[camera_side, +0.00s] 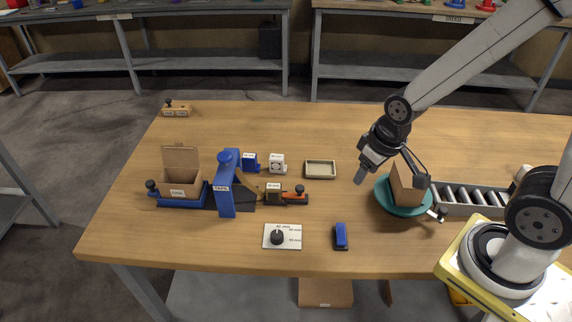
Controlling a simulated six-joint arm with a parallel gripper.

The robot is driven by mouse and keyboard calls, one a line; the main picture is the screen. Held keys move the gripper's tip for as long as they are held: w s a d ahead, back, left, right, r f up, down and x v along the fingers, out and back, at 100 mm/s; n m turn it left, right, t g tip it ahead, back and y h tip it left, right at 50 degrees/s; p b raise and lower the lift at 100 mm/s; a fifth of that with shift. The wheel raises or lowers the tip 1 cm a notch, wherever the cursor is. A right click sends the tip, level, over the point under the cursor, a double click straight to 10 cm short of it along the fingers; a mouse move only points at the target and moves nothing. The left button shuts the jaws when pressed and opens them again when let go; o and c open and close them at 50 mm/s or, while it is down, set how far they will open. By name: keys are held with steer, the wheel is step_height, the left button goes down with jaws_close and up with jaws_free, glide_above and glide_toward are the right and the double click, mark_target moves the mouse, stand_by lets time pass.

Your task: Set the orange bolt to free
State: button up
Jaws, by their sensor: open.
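The orange bolt (295,192) lies on a small dark block at the middle of the wooden table, with a dark red knob on it. A labelled wooden block (273,193) is just left of it. The bolt's exact position, locked or free, is too small to read. My gripper (392,174) is open, well to the right of the bolt and above the table. It is by an upright brown box (402,187) on a green round turntable (381,193). I cannot tell whether it touches the box.
A blue taping post (225,187) and an open carton (181,174) stand left of the bolt. A dial plate (288,238) and blue block (340,236) lie in front. A shallow tray (320,163) is behind. A roller conveyor (470,203) is right of the turntable.

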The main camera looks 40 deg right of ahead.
steer(key=shift+o, duration=0.2)
steer(key=shift+o, duration=0.5)
steer(key=m+g, duration=0.3)
steer(key=m, duration=0.2)
glide_above(300, 187)
steer(key=shift+w+f, duration=0.1)
steer(key=shift+f, duration=1.9)
steer(key=shift+f, duration=0.15)
steer(key=shift+f, duration=3.75)
jaws_close()
